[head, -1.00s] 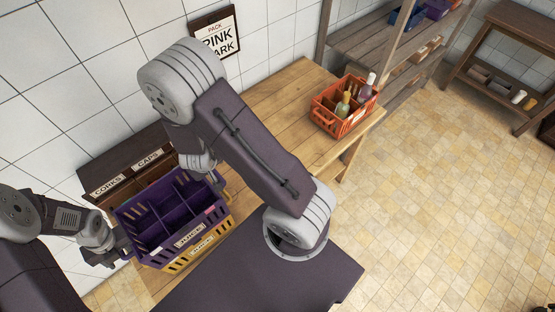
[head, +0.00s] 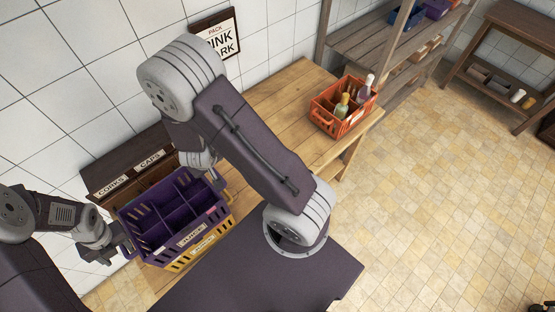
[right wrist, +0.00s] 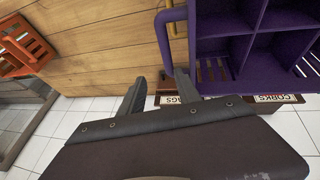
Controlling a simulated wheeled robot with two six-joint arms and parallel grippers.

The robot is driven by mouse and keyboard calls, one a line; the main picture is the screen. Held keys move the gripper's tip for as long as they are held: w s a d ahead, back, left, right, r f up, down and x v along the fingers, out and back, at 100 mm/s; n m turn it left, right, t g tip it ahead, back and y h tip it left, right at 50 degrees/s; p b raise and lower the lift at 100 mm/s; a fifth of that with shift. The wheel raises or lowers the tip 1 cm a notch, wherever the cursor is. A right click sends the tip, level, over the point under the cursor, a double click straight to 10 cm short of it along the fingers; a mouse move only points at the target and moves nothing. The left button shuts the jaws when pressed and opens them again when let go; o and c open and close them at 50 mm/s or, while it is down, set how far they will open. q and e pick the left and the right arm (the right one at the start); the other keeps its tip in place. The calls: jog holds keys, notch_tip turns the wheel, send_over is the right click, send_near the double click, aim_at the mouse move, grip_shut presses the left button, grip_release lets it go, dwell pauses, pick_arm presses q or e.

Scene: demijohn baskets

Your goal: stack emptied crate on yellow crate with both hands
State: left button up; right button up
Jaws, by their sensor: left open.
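The purple crate (head: 163,240) is empty, with dividers inside. It sits on top of the yellow crate (head: 206,252), whose front wall and label show below it in the head view. My left gripper (head: 124,240) is open at the purple crate's left end, very close to its wall. My right gripper (head: 217,178) is partly hidden behind my right arm at the crate's far right end. In the right wrist view its two fingers (right wrist: 160,92) stand apart with nothing between them, beside the purple crate (right wrist: 238,22) and a yellow handle (right wrist: 172,22).
A wooden bench (head: 262,100) carries an orange crate (head: 324,117) with several bottles towards its right end. A wooden box with corks and caps labels (head: 125,175) stands behind the stack against the tiled wall.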

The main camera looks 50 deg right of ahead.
pick_arm(q)
jog(key=shift+v, duration=0.95)
jog(key=shift+a, duration=0.2)
pick_arm(e)
jog(key=v, duration=0.7)
dwell(0.5)
jog(key=shift+s+d+r, duration=0.3)
jog(key=shift+d+r, duration=0.4)
jog(key=shift+d, duration=0.15)
jog(key=shift+s+d+r, duration=0.3)
jog(key=shift+d+r, duration=0.35)
jog(key=shift+d, duration=0.15)
pick_arm(q)
jog(key=o, duration=0.5)
